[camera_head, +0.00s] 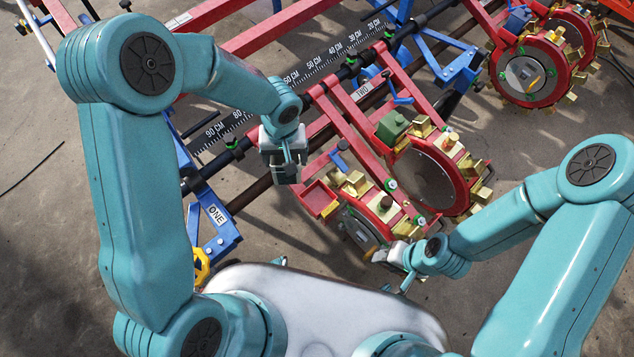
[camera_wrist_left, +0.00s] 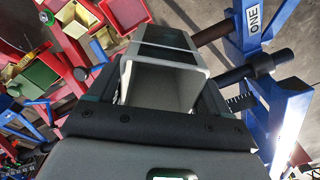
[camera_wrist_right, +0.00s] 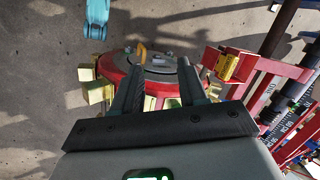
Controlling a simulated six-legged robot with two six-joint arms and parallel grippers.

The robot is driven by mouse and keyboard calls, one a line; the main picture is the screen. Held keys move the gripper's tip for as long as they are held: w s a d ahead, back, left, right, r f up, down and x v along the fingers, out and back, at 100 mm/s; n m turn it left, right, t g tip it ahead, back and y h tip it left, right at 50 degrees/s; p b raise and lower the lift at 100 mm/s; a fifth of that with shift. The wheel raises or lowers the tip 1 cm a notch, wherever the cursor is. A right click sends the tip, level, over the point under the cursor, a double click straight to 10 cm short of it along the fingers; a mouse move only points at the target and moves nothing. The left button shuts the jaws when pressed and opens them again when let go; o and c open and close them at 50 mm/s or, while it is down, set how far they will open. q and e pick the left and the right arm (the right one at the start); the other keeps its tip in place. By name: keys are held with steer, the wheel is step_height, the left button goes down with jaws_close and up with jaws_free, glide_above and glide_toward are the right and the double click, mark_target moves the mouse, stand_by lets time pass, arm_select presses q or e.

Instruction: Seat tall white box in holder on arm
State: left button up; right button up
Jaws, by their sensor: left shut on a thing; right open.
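The tall white box (camera_wrist_left: 162,86) is between the fingers of my left gripper (camera_wrist_left: 160,95), its open end facing the left wrist camera. In the head view my left gripper (camera_head: 286,168) is above the dark toolbar; the box is hard to tell from the gripper there. A red open-topped holder (camera_head: 318,199) sits at the end of a red arm, lower right of the left gripper and apart from it. My right gripper (camera_head: 398,262) is open and empty beside the planter wheels. In the right wrist view its fingers (camera_wrist_right: 160,88) are over a red wheel (camera_wrist_right: 150,72).
A dark toolbar with a centimetre scale (camera_head: 300,75) runs diagonally. A blue bracket marked ONE (camera_head: 216,218) is left of the left gripper. Red wheels with brass punches (camera_head: 435,175) and red beams (camera_head: 345,120) crowd the right. Bare ground (camera_head: 60,240) is at left.

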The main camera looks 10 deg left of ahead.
arm_select(q)
steer(key=d+f+n+b, duration=0.1)
steer(key=b, duration=0.1)
steer(key=d+f+n+b, duration=0.1)
steer(key=f+b, duration=0.1)
steer(key=b, duration=0.1)
steer(key=w+d+f+n+b, duration=0.1)
steer(key=f+b, duration=0.1)
steer(key=shift+w+f+n, duration=0.1)
steer(key=shift+f+n, duration=0.05)
steer(key=shift+n, duration=0.15)
steer(key=d+n+b, duration=0.1)
steer(key=b, duration=0.1)
steer(key=d+f+n+b, duration=0.1)
steer(key=d+n+b, duration=0.1)
steer(key=b, duration=0.1)
steer(key=d+f+n+b, duration=0.1)
steer(key=d+b, duration=0.1)
steer(key=b, duration=0.1)
steer(key=shift+s+f, duration=0.2)
steer(key=shift+s, duration=0.1)
arm_select(e)
step_height(320, 180, down, 18)
steer(key=shift+w+a+r, duration=0.15)
steer(key=shift+a+r, duration=0.05)
steer(key=shift+a, duration=0.05)
arm_select(q)
steer(key=shift+a, duration=0.1)
